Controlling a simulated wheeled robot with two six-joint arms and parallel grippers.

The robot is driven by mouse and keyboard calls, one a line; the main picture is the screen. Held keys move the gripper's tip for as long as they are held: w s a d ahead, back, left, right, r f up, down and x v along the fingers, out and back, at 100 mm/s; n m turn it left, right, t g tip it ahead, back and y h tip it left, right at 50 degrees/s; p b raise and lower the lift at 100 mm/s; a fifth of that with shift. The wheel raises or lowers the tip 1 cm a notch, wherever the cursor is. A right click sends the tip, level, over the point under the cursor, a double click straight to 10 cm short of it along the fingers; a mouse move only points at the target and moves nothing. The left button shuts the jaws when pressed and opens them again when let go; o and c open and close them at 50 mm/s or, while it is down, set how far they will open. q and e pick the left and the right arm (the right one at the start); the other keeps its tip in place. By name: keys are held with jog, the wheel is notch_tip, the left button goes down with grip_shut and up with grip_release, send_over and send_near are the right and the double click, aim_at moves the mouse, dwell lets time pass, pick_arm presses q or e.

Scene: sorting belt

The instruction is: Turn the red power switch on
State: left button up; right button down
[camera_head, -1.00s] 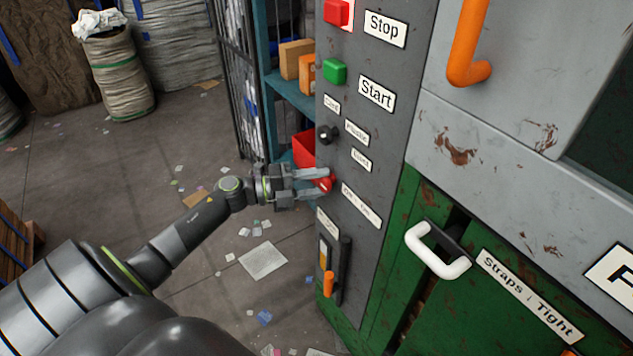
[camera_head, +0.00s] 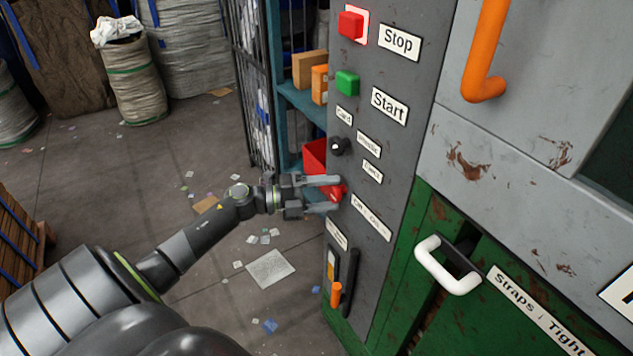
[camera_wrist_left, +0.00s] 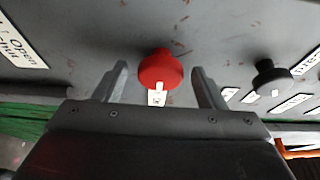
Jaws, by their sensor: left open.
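The red power switch (camera_head: 338,192) is a round red knob on the grey control panel, beside an off/on label (camera_head: 371,218). In the left wrist view the red knob (camera_wrist_left: 160,70) shows a white mark and sits just ahead of the fingertips, between their lines. My left gripper (camera_head: 336,194) is open, with one finger above and one below the knob in the head view. In the wrist view the open gripper (camera_wrist_left: 162,82) has a finger on each side of the knob, with gaps. Whether a finger touches it is not clear. My right gripper is not in view.
Above the knob are a black selector (camera_head: 339,147), a green Start button (camera_head: 347,83) and a red Stop button (camera_head: 350,25). An orange-tipped lever (camera_head: 337,294) is below. A white handle (camera_head: 447,266) stands out at the right. The floor at left is open, with scraps.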

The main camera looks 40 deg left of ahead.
pick_arm(q)
jog(key=shift+s+a, duration=0.2)
jog(key=v, duration=1.7)
jog(key=shift+b, duration=0.3)
jog(key=shift+r, duration=0.1)
